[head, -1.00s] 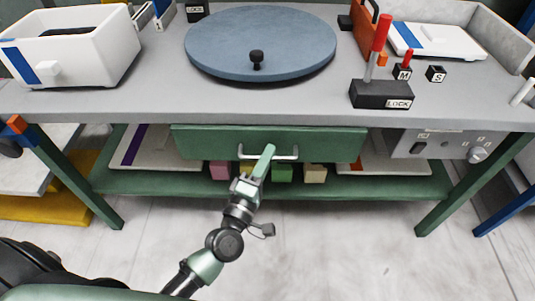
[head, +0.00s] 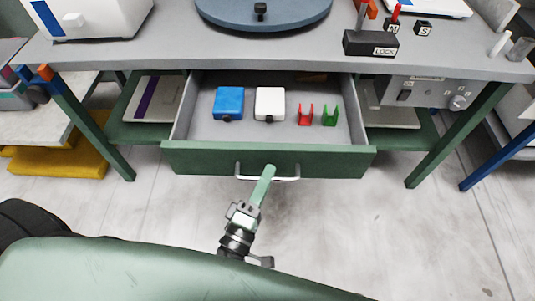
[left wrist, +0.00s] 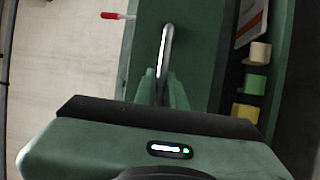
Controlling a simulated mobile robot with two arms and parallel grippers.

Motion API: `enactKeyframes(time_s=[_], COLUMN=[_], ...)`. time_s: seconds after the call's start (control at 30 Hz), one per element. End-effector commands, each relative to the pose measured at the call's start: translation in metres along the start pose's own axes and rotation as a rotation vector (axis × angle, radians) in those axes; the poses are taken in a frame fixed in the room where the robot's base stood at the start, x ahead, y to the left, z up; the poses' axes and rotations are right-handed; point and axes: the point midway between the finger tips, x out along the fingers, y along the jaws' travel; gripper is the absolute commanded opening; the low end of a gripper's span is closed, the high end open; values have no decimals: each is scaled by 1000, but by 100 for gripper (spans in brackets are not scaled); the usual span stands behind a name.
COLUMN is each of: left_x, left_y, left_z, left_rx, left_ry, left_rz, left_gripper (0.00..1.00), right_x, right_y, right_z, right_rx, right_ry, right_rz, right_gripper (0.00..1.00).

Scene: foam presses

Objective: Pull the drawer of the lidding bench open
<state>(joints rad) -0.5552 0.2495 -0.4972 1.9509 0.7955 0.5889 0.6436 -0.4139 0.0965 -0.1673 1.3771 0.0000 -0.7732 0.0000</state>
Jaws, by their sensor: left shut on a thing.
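The green drawer (head: 330,162) of the lidding bench (head: 200,55) stands well out from under the bench top. Inside it lie a blue block-like item (head: 229,101), a white one (head: 269,102), a red forked piece (head: 305,114) and a green forked piece (head: 330,115). My left gripper (head: 264,178) is shut on the drawer's metal handle (head: 286,179), near its middle. The left wrist view shows the handle (left wrist: 166,50) running between the fingers (left wrist: 160,90). My right gripper is not in view.
On the bench top are a blue round turntable (head: 290,12), a black LOCK block with a lever (head: 370,43) and a white bin (head: 95,15). A control panel (head: 430,92) hangs right of the drawer. The floor before the drawer is clear.

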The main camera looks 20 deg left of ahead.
Motion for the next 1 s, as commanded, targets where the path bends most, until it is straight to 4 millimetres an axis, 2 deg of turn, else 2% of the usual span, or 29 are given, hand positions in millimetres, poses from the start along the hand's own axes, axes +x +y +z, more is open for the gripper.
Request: enactKeyframes(time_s=[0.1, 0.3, 0.8, 0.83, 0.87, 0.9, 1.0], left_x=[-18, -34, -39, -39, -39, -39, -39], left_y=[3, 6, 7, 7, 7, 7, 7], left_z=[8, 14, 16, 16, 16, 16, 16], left_rx=[-1, -1, 0, 0, 0, 0, 0], left_ry=[-3, -1, -1, -1, 0, 0, 0], left_rz=[-5, -3, -2, -2, -2, -1, -1], left_gripper=[0, 0, 0, 19, 28, 32, 32], right_x=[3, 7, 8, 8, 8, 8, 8], right_y=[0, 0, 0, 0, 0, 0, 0], right_z=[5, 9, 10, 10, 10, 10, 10], right_rx=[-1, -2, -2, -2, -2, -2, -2], right_ry=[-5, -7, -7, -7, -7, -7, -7], right_rz=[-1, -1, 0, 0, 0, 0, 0], right_gripper=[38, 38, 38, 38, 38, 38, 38])
